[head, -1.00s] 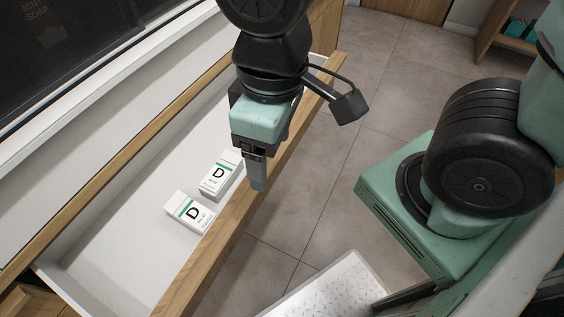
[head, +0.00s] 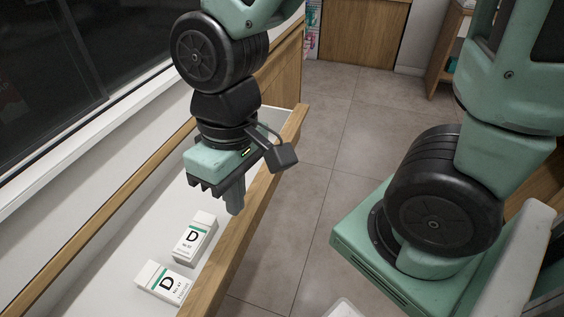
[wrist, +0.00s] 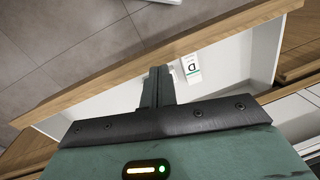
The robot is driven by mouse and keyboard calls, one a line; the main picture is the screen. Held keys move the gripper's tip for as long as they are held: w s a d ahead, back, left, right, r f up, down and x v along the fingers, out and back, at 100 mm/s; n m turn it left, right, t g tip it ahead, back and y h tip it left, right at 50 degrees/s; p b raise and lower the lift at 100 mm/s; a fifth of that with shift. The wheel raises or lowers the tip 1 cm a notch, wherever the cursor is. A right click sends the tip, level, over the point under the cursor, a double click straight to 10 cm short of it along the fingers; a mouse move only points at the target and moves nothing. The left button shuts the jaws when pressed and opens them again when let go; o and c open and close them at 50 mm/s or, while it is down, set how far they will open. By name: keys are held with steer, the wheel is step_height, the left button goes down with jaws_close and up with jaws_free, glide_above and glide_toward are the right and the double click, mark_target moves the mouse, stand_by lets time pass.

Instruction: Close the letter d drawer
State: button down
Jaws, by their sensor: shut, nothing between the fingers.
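The drawer (head: 254,212) is open, with a wooden front panel and a white inside. It holds two white boxes with a green stripe and the letter D: one box (head: 195,238) and a nearer box (head: 163,283). My gripper (head: 235,207) is shut and empty. It points down over the drawer's inner side, close to the front panel; I cannot tell if it touches it. In the wrist view, the shut fingers (wrist: 158,76) show before the wooden front panel (wrist: 215,42), with one D box (wrist: 191,68) beside them. The drawer's near end is cut off in the head view.
A dark glass pane (head: 75,60) and a white ledge (head: 125,125) run along the left. Tiled floor (head: 300,205) lies open in front of the drawer. A wooden cabinet (head: 357,28) stands at the back.

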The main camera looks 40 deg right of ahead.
steer(key=w+d+f+m+y, duration=0.1)
steer(key=w+d+f+m, duration=0.1)
steer(key=w+d+m, duration=0.3)
steer(key=w+d+f+m+t+y+b, duration=0.1)
steer(key=w+d+f+m+y, duration=0.1)
steer(key=w+d+m, duration=0.3)
steer(key=w+d+f+m+y+b, duration=0.1)
steer(key=w+d+f+m, duration=0.2)
steer(key=w+d+m, duration=0.2)
steer(key=shift+d+f+m+t, duration=0.2)
steer(key=shift+d+m, duration=0.2)
steer(key=shift+m, duration=0.2)
steer(key=shift+d+f+m+t, duration=0.2)
steer(key=shift+d+m, duration=0.15)
steer(key=shift+m, duration=0.25)
steer(key=d+f+m+t+b, duration=0.1)
steer(key=d+f+m+t, duration=0.25)
steer(key=d+m, duration=0.7)
steer(key=d+f+m+t+b, duration=0.2)
steer(key=d+f+m+t, duration=0.3)
steer(key=d, duration=1.1)
steer(key=w+a+f+g, duration=0.1)
steer(key=w+a+f, duration=0.1)
steer(key=w, duration=0.2)
steer(key=w+a+f+m+g, duration=0.1)
steer(key=w+a+f, duration=0.2)
steer(key=w, duration=0.1)
steer(key=shift+w+f+h+b, duration=0.35)
steer(key=shift+h+b, duration=0.05)
